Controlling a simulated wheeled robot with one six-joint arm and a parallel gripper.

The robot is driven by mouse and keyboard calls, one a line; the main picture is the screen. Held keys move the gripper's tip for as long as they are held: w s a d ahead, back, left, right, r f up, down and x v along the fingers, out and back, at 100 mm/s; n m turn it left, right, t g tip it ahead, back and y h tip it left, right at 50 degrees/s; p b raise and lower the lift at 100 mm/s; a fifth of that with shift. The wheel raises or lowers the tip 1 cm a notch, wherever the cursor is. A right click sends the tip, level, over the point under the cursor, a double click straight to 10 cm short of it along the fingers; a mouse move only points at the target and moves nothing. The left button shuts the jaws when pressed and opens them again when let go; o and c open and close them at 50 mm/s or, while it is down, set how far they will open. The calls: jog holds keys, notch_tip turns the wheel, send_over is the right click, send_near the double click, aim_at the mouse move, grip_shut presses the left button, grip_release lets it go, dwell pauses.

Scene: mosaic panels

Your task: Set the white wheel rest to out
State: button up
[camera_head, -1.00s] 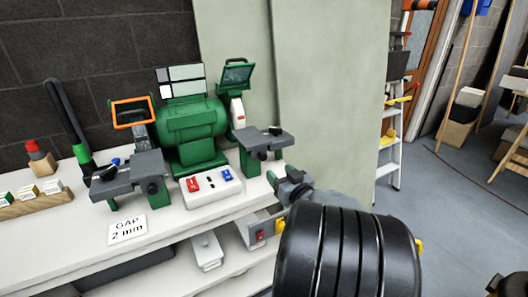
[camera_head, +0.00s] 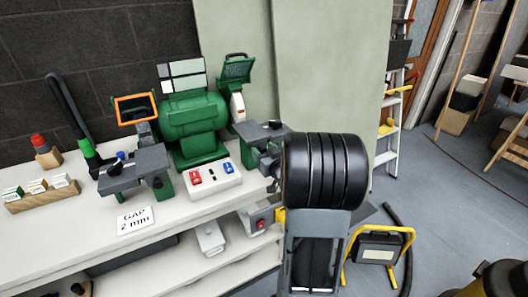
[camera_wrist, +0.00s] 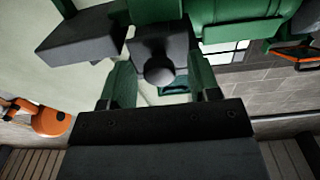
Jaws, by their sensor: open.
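The green bench grinder (camera_head: 192,118) stands on the bench. Its white wheel (camera_head: 238,108) is at the right end, under a raised green shield (camera_head: 236,68). The white wheel rest (camera_head: 252,131) is a grey slab in front of that wheel; it also shows in the wrist view (camera_wrist: 85,36). In the wrist view, a dark round knob (camera_wrist: 160,70) on a grey block lies between the green fingers of my gripper (camera_wrist: 161,88). The fingers are open and look apart from the knob. In the head view my arm hides most of the gripper.
The other rest (camera_head: 135,168) is at the left, below an orange-framed shield (camera_head: 135,109). A switch box (camera_head: 212,180) and a "GAP 2 mm" card (camera_head: 135,219) lie in front. A yellow-framed lamp (camera_head: 378,248) stands on the floor at right.

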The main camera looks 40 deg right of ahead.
grip_shut()
dwell(0.6)
